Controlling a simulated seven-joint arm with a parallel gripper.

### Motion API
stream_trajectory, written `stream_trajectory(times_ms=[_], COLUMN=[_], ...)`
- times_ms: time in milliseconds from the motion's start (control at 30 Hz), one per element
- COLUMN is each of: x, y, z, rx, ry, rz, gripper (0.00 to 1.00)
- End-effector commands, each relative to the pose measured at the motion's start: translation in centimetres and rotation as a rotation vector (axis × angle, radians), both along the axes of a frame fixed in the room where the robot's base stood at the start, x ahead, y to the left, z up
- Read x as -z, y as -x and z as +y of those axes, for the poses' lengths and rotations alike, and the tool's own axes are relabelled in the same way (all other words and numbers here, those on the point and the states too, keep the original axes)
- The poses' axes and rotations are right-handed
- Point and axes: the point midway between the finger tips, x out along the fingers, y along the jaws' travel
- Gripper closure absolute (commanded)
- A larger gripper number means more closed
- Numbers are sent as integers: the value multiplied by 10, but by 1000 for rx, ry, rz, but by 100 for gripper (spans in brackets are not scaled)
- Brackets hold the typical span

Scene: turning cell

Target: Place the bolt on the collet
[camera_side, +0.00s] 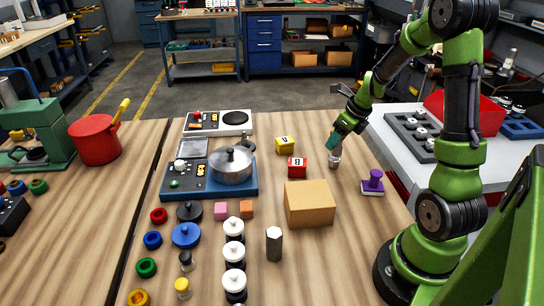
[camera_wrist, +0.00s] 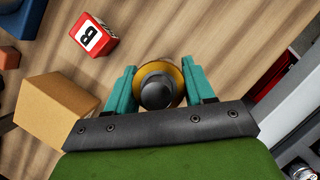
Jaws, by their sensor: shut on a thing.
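My gripper (camera_wrist: 160,88) has its teal fingers on either side of a small round thing with a dark grey top (camera_wrist: 157,90) and a wider yellow-orange rim below it. In the side view, my gripper (camera_side: 336,144) points down at the table's far right, with a small greyish piece (camera_side: 335,160) at its fingertips. Whether this is the bolt, and whether it touches the table, I cannot tell. A dark hexagonal post with a light top (camera_side: 274,243) stands upright at the front. I cannot surely pick out the collet.
A cardboard box (camera_side: 310,204), red B block (camera_side: 297,167) and yellow A block (camera_side: 285,145) are left of my gripper. A purple knobbed piece (camera_side: 373,183) is to its right. A steel pot (camera_side: 231,168) and several white-topped jars (camera_side: 234,253) stand further left.

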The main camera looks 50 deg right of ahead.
Motion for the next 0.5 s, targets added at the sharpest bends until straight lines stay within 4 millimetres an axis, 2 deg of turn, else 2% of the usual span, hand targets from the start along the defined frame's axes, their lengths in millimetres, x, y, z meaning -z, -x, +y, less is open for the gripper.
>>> stream_trajectory(times_ms=[433,467,500], x=[8,8,8], y=[-1,0,0], z=[0,0,0], rx=[0,0,0], ry=[1,0,0], rz=[-2,-1,-1], gripper=[97,44,38])
